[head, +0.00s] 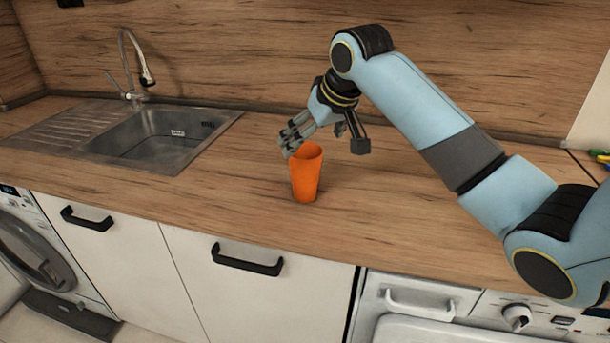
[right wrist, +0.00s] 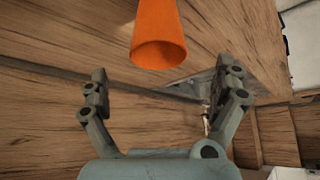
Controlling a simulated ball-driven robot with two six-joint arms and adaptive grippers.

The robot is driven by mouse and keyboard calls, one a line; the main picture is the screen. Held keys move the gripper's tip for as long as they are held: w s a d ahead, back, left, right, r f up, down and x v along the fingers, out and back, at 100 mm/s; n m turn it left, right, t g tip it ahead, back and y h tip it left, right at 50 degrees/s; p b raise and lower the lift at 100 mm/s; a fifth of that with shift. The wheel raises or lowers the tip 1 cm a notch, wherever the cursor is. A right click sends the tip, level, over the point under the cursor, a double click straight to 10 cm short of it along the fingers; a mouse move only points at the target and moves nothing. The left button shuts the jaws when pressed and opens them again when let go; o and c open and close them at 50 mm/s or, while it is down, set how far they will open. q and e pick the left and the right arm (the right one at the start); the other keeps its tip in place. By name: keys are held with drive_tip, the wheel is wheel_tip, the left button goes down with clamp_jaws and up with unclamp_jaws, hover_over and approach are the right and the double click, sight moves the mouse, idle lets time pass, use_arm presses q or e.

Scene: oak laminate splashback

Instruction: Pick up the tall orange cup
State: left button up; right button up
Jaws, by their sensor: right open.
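The tall orange cup (head: 307,178) stands upright on the wooden counter in the head view, near its front edge. Its rim and side also show at the top of the right wrist view (right wrist: 158,42). My right gripper (head: 287,147) is open at the back left of the cup's rim in the head view. In the right wrist view its two fingers (right wrist: 164,77) are spread wide with nothing between them, and the cup appears beyond the fingertips. Whether a finger touches the rim cannot be told. My left gripper is not in view.
A steel sink (head: 160,140) with a tap (head: 145,72) is set into the counter (head: 240,190) at the left. The wooden splashback (head: 240,50) rises behind. Several coloured items (head: 601,155) lie at the far right edge. The counter around the cup is clear.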

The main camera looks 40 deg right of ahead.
sight(305, 153)
drive_tip(key=x, duration=0.6)
drive_tip(key=shift+w+d+f+p, duration=0.15)
drive_tip(key=shift+w+f+p, duration=0.15)
drive_tip(key=c, duration=1.2)
